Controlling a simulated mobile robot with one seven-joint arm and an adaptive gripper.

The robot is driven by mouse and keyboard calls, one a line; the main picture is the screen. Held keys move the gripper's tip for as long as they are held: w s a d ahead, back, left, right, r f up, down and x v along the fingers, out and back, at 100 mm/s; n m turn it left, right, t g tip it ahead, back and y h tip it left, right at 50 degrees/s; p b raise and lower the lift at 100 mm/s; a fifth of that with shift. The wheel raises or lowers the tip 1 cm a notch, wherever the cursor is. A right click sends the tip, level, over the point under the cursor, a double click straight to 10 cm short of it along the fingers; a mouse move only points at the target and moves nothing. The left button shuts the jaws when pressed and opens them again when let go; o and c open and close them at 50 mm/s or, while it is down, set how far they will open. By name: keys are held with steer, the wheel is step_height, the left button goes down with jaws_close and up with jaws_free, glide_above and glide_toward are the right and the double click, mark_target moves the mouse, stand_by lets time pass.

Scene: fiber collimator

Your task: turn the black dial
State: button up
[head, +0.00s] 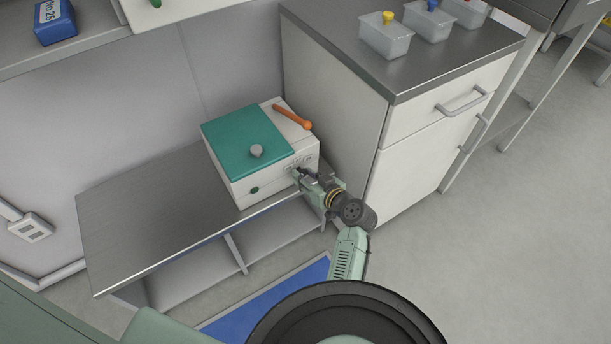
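A white box-shaped device with a teal lid (237,142) sits on the low metal shelf. A small dark green round part (254,190) shows on the left of the device's front face. My gripper (298,173) is at the right part of that front face, pointing at it. A dark spot at the fingertips may be the black dial, but it is too small and covered to tell. Whether the fingers touch it or are shut cannot be seen.
An orange handle (292,116) lies along the device's right top edge. A white cabinet (335,108) stands close on the right, near my arm. Its metal top carries clear bins (386,38). The shelf's left part (140,217) is bare.

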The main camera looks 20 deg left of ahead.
jaws_close()
steer(key=shift+w+d+f+m+g+y+b, duration=0.1)
steer(key=shift+m+g+y+b, duration=0.65)
steer(key=shift+m, duration=1.1)
steer(key=shift+w+f+m+g+y+b, duration=0.1)
steer(key=shift+m+g+y+b, duration=0.2)
steer(key=shift+m+y, duration=1.15)
steer(key=shift+d+m+g+y+b, duration=0.1)
steer(key=shift+m+g+y+b, duration=0.45)
steer(key=shift+m, duration=1.65)
